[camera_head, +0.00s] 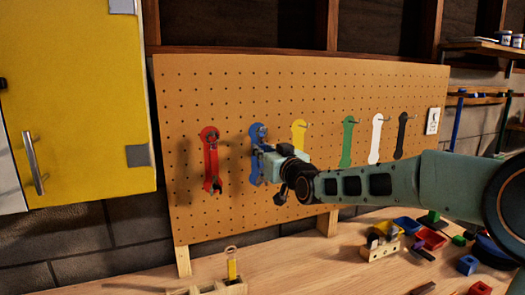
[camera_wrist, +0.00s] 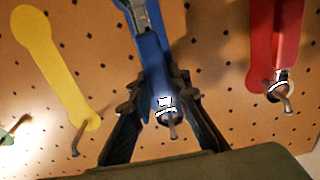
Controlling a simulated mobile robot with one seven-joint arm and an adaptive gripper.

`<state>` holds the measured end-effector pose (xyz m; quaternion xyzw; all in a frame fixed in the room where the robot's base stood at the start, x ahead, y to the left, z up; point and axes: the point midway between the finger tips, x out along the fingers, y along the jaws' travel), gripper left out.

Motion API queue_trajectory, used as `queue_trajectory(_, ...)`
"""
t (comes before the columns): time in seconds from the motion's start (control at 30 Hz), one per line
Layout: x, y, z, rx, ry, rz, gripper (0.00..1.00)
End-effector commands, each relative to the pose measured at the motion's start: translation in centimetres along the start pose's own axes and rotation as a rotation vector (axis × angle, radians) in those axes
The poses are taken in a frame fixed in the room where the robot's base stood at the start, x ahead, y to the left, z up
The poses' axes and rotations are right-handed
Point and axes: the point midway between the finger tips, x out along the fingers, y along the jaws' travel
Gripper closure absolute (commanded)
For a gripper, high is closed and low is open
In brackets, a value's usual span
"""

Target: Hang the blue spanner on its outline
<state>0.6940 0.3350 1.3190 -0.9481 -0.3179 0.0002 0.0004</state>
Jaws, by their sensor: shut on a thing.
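The blue spanner (camera_head: 254,140) is upright against the pegboard, over the blue outline. In the wrist view the spanner (camera_wrist: 152,62) lies between the fingers, with its ring end at the peg (camera_wrist: 172,128). The peg appears to pass through the ring, as on the red spanner beside it. My gripper (camera_head: 262,160) is shut on the spanner, close to the board; its fingers also show in the wrist view (camera_wrist: 158,88). The blue outline is mostly hidden behind the spanner and fingers.
A red spanner (camera_head: 211,165) hangs to the left. Yellow (camera_head: 299,133), green (camera_head: 347,140), white (camera_head: 376,138) and black (camera_head: 401,135) outlines with pegs are to the right. A yellow-handled tool (camera_head: 232,266) stands in a wooden holder on the bench. Coloured bins (camera_head: 430,238) and blocks crowd the bench's right.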

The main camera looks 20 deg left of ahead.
Motion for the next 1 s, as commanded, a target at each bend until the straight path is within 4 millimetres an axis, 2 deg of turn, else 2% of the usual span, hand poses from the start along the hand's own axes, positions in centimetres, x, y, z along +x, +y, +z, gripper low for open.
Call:
queue_trajectory(0.03,0.0,0.0,0.0,0.0,0.0,0.0,0.83)
queue_trajectory(0.2,0.0,0.0,0.0,0.0,0.0,0.0,0.64)
queue_trajectory(0.57,-0.3,0.0,0.0,0.0,0.0,0.0,0.63)
queue_trajectory(0.73,-1.9,0.1,-0.1,-0.002,0.001,0.002,0.63)
queue_trajectory(1.0,-6.0,0.2,-0.1,-0.005,0.0,0.004,0.63)
